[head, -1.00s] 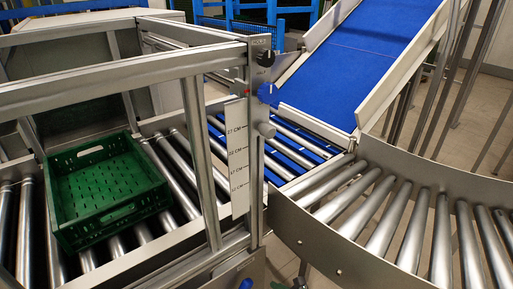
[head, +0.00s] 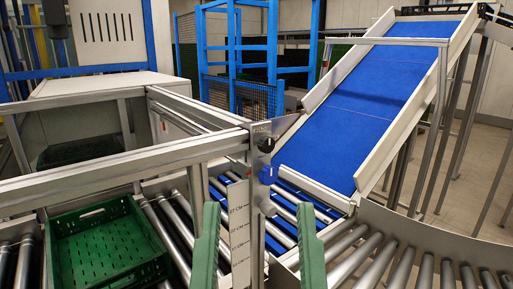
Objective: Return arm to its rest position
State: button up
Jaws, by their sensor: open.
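My gripper (head: 258,210) is in the lower middle of the head view. Its two green fingers point up in the picture and stand wide apart. It is open, and nothing is held between the fingers. The metal frame post and the white height scale show in the gap, beyond the fingers. The rest of my arm is out of view.
An empty green crate (head: 108,247) sits on the rollers at lower left, inside a metal frame (head: 120,174). A blue belt (head: 365,95) slopes up at the right. A curved roller conveyor (head: 400,262) lies at lower right. Blue fencing (head: 238,45) stands behind.

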notch_tip(320, 180, up, 37)
jog(key=p, duration=3.2)
jog(key=shift+w+a+f+p, duration=0.2)
jog(key=shift+w+a+p, duration=0.1)
jog(key=shift+w, duration=0.1)
